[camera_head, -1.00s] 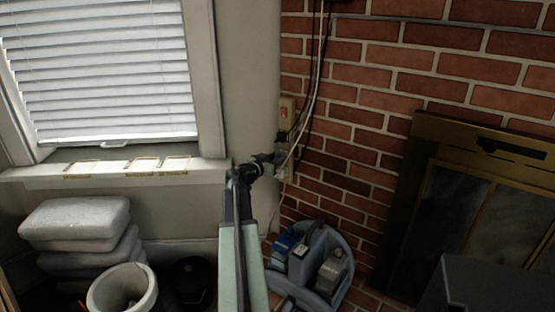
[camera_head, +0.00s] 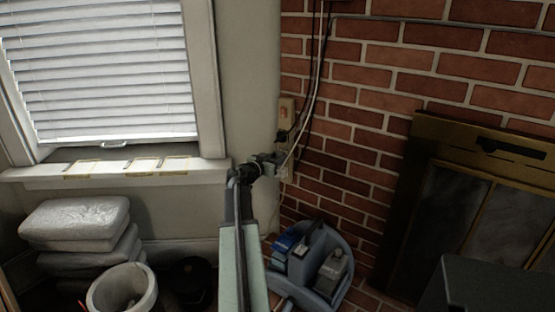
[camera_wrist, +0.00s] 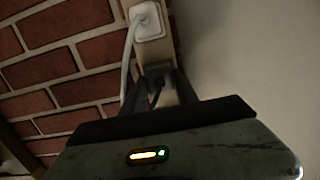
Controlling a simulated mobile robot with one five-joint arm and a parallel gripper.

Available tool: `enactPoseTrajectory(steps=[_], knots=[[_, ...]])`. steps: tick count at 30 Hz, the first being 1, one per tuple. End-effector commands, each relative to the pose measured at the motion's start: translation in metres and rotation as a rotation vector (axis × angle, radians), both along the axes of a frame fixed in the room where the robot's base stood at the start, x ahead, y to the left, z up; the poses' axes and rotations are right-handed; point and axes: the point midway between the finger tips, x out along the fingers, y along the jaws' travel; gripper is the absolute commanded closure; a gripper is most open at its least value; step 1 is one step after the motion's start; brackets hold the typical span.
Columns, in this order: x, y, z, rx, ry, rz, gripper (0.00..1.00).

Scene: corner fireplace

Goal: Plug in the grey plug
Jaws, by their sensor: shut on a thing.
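The plug lies close in front of a tan strip (camera_wrist: 154,50) on the wall. I cannot tell whether it touches a socket, as the fingers hide its front. A white plug (camera_wrist: 146,18) sits on the same strip, with a white cable running from it.
Cables (camera_head: 313,85) hang down the brick wall (camera_head: 375,75) close to my gripper. A window sill (camera_head: 50,172) is to the left. A blue-grey caddy (camera_head: 318,296) stands on the floor below. The fireplace (camera_head: 455,210) is at the right.

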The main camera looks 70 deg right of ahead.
Motion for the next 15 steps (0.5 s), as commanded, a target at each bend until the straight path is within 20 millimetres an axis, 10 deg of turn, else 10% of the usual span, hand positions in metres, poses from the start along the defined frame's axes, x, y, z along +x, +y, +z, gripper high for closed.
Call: enactPoseTrajectory(steps=[9, 10, 12, 15], knots=[[-0.002, -0.0067, 0.0001, 0.0, 0.0, -0.001, 1.0], [-0.0019, -0.0062, 0.0, 0.0, 0.0, -0.001, 0.56], [-0.0019, -0.006, 0.0, 0.0, 0.0, 0.0, 0.39], [-0.0018, -0.006, 0.0, 0.0, 0.0, 0.0, 0.39]])
